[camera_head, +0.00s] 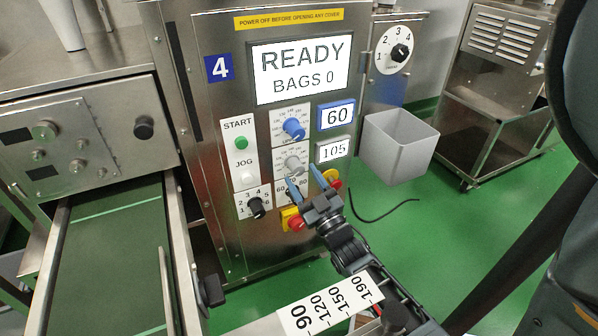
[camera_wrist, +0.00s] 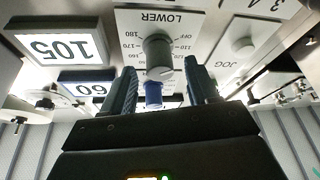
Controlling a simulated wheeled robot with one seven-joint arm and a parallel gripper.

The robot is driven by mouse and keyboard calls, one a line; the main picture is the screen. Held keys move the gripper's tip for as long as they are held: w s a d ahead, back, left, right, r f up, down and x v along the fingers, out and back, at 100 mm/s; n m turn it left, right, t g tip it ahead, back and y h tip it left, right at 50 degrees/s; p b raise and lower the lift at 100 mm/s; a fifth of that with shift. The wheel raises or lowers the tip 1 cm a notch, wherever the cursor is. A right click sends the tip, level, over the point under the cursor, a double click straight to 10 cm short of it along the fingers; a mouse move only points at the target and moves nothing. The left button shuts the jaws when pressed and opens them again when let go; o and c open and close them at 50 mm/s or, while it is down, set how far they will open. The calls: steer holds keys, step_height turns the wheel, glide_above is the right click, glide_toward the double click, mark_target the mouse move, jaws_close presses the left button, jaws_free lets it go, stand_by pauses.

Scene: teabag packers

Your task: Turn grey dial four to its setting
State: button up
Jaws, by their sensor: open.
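The grey dial (camera_head: 293,162) is on the steel front of packer four, below the blue dial (camera_head: 293,128) and beside the grey-framed display (camera_head: 333,149) reading 105. In the wrist view the grey dial (camera_wrist: 158,52) appears upside down under the word LOWER, with a printed number scale around it. My gripper (camera_head: 300,174) is open and empty, its two blue fingers pointing at the panel just below the dial. In the wrist view my gripper (camera_wrist: 160,66) has one fingertip to each side of the dial, with gaps. I cannot tell whether the tips reach its depth. The dial's pointer is unclear.
The main screen (camera_head: 301,70) reads READY, BAGS 0. A blue-framed display (camera_head: 336,115) reads 60. Close by are a black selector knob (camera_head: 257,207), a red button (camera_head: 296,223), a green start button (camera_head: 240,143) and a white jog button (camera_head: 246,177).

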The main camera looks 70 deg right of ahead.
steer(key=v, duration=0.5)
steer(key=shift+d, duration=0.1)
stand_by(0.5)
